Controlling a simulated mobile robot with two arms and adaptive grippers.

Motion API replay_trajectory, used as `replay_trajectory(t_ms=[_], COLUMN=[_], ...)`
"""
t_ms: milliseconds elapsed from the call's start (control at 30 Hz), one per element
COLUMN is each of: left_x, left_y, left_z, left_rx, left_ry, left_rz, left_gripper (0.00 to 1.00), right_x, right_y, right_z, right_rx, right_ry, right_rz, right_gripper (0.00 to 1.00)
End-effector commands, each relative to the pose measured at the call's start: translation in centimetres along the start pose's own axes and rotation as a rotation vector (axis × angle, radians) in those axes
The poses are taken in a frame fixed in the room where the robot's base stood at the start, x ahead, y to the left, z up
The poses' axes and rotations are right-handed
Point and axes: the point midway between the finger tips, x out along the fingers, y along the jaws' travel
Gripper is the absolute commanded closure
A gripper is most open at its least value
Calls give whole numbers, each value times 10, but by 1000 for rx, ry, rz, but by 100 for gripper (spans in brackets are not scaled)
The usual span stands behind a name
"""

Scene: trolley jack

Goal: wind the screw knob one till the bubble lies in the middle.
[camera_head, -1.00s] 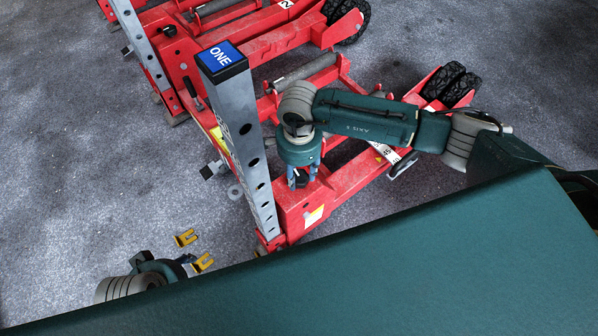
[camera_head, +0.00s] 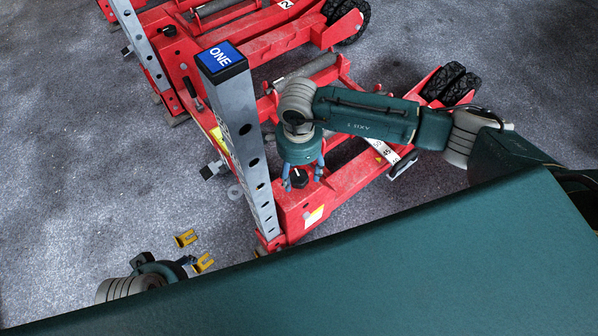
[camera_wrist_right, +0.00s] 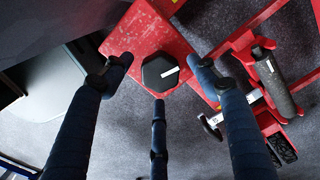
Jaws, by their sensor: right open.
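The trolley jack marked ONE has a grey post (camera_head: 245,140) with a blue ONE cap (camera_head: 221,56). A black screw knob (camera_head: 300,178) stands on its red frame, just right of the post. In the right wrist view the knob (camera_wrist_right: 160,73) is many-sided with a white mark on top. My right gripper (camera_head: 303,181) is open above the knob, its blue fingers spread around it with gaps showing in the wrist view. I cannot make out a bubble.
A second red jack (camera_head: 245,38) stands behind, at the top. Yellow forked pieces (camera_head: 185,238) show near my left gripper. Grey floor (camera_head: 90,170) at the left is clear.

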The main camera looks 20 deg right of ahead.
Motion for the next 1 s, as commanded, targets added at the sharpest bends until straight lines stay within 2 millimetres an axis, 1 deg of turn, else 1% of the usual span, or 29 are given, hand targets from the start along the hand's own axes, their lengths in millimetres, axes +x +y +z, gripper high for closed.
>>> replay_trajectory(t_ms=[167, 300, 400, 500, 600, 700, 1000], left_x=[-1, -1, -1, -1, -1, -1, -1], left_y=[0, -1, -1, -1, -1, -1, -1], left_z=[-2, -2, -2, -3, -3, -3, -3], left_rx=[-1, -2, -2, -2, -2, -2, -2], left_ry=[4, 5, 5, 6, 6, 6, 7], left_rz=[-1, -1, -1, -1, -1, -1, -2], left_gripper=[49, 49, 49, 49, 49, 49, 49], right_x=[-34, -65, -84, -98, -108, -112, -113], right_y=[-2, -2, -2, -2, -1, -1, 0], right_z=[0, 0, 0, 0, 0, 0, 0], right_rx=[-2, -1, 0, -1, 0, 1, 1], right_ry=[-2, -1, -1, -1, 0, 0, 0], right_rz=[-7, -6, -6, -5, -2, -2, -1], right_gripper=[40, 40, 40, 40, 40, 40, 40])
